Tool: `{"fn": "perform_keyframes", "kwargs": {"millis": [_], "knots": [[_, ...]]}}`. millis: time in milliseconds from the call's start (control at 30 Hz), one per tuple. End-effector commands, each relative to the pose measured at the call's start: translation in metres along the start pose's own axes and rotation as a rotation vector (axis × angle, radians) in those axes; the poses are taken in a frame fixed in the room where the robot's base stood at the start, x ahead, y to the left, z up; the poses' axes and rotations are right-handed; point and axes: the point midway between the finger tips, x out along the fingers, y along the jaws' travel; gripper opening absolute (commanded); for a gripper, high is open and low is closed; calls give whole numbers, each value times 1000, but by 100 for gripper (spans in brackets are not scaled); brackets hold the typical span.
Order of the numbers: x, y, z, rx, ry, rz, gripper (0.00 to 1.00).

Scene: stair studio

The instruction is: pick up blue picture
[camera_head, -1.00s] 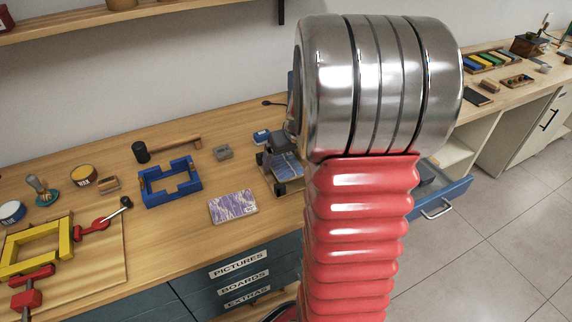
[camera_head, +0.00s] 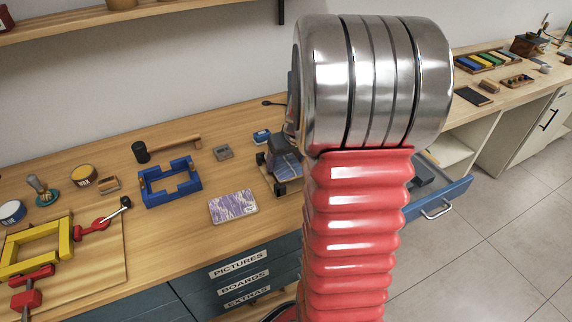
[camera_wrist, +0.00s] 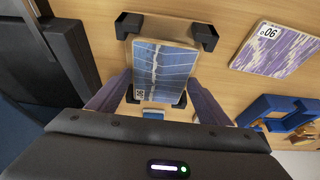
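The blue picture (camera_wrist: 165,70) has pale streaks and a small code label at one corner. In the wrist view it lies on a wooden board with black corner pieces. My gripper (camera_wrist: 160,92) is open, with one finger on each side of the picture's lower part in that view. I cannot tell whether the fingers touch its edges. In the head view, my arm and gripper hide most of the picture.
A purple streaked picture (camera_head: 233,206) lies on the wooden bench to the left. A blue frame (camera_head: 170,183), a mallet (camera_head: 165,147) and a small grey block (camera_head: 223,152) lie beyond it. An open blue drawer (camera_head: 440,198) juts out at right.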

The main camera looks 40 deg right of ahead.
Motion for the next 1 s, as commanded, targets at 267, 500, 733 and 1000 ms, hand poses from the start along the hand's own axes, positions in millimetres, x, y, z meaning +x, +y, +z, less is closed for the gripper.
{"fn": "perform_keyframes", "kwargs": {"millis": [267,500,733,1000], "knots": [[0,0,0,0,0,0,52],[0,0,0,0,0,0,47],[-9,0,-4,-1,2,0,47],[-48,0,-21,-2,4,2,47]]}}
